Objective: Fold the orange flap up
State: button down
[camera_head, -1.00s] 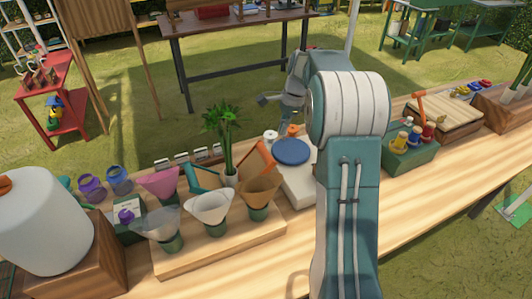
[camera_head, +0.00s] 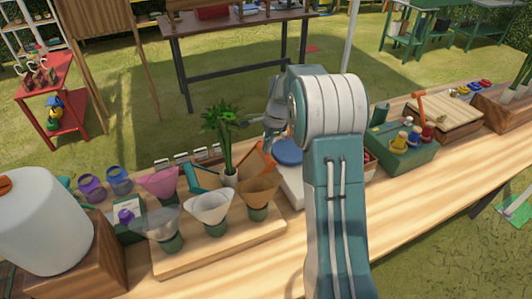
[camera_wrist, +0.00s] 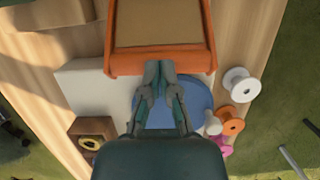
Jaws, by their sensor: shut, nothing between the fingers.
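The orange flap (camera_head: 260,160) stands tilted outward just right of the potted green plant (camera_head: 228,140) in the head view. A teal flap (camera_head: 203,178) leans out on the plant's left. In the wrist view a panel with an orange edge (camera_wrist: 190,60) and a brown face fills the top middle; it looks like the orange flap.
A white box with a blue disc (camera_head: 288,152) is right of the flap. Paper cones, including a white one (camera_head: 209,206), stand in front on a wooden board (camera_head: 190,262). White (camera_wrist: 240,84) and orange (camera_wrist: 231,123) spools lie right in the wrist view.

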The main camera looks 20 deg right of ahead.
jog(key=shift+s+d+f, duration=0.15)
jog(key=shift+d+f, duration=0.4)
jog(key=shift+f, duration=0.05)
jog(key=shift+s+d+f, duration=0.15)
jog(key=shift+d+f, duration=0.4)
jog(key=v, duration=0.4)
jog(key=d+v, duration=0.1)
jog(key=v, duration=0.1)
jog(key=shift+w+d+f, duration=0.1)
jog(key=shift+w+f, duration=0.1)
jog(key=shift+w, duration=0.1)
jog(key=s+a+r+n+t+h, duration=0.2)
jog(key=s+a+r+n, duration=0.55)
jog(key=r, duration=0.55)
jog(key=s+a+r+n+t, duration=0.1)
jog(key=s+a+r+n, duration=0.2)
jog(key=s, duration=1.1)
jog(key=shift+a+n+t, duration=0.3)
jog(key=shift+a+n, duration=0.75)
jog(key=shift+a, duration=1)
